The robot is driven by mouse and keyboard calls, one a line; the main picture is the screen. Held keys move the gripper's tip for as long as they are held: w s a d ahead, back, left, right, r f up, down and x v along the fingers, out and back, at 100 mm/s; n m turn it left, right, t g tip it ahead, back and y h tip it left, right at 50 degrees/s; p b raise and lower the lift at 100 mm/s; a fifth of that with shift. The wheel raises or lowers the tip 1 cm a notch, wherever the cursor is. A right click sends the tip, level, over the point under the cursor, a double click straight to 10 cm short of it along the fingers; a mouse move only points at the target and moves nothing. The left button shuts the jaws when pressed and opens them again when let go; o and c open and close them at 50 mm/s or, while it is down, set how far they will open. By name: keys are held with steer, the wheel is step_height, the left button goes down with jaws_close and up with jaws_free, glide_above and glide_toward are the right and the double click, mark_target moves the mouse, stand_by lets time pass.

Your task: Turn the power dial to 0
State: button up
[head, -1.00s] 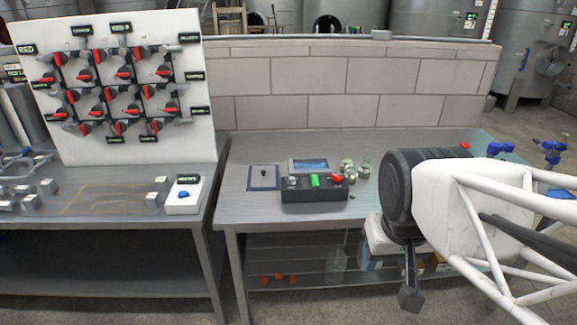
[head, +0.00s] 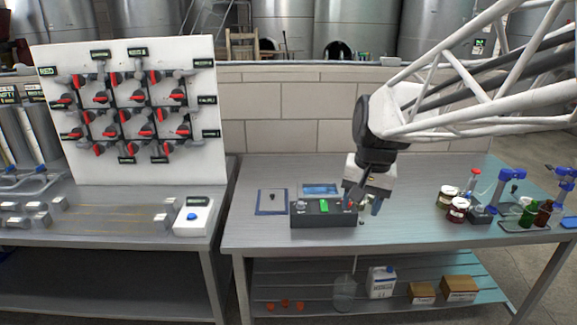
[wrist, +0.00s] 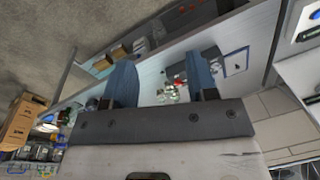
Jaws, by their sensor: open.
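A dark control box (head: 323,219) stands on the right-hand table. It carries a grey knob (head: 301,205) at the left, a green part (head: 323,206) in the middle and a red part at its right end, mostly hidden by my gripper. A white box with a blue knob (head: 192,216) stands on the left table; its label is too small to read. I cannot tell which knob is the power dial. My gripper (head: 363,201) is open, pointing down by the dark box's right end. In the wrist view both fingers (wrist: 161,85) are apart with nothing held between them.
A blue-edged panel (head: 272,202) and a small blue screen (head: 320,189) lie behind the dark box. Jars (head: 458,209), bottles (head: 543,213) and blue-topped stands (head: 511,175) occupy the right table's right side. A block wall (head: 300,105) rises behind; the table between is clear.

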steer(key=w+a+f+m+g, duration=0.1)
steer(key=w+a+m, duration=0.1)
steer(key=w, duration=0.9)
steer(key=m+g+y, duration=0.3)
steer(key=m, duration=0.2)
glide_toward(301, 202)
steer(key=shift+s+a+f, duration=0.15)
steer(key=shift+a+f, duration=0.15)
steer(key=shift+f, duration=0.05)
steer(key=shift+f, duration=0.1)
steer(key=shift+x, duration=3.85)
steer(key=shift+d, duration=0.1)
steer(key=c, duration=0.9)
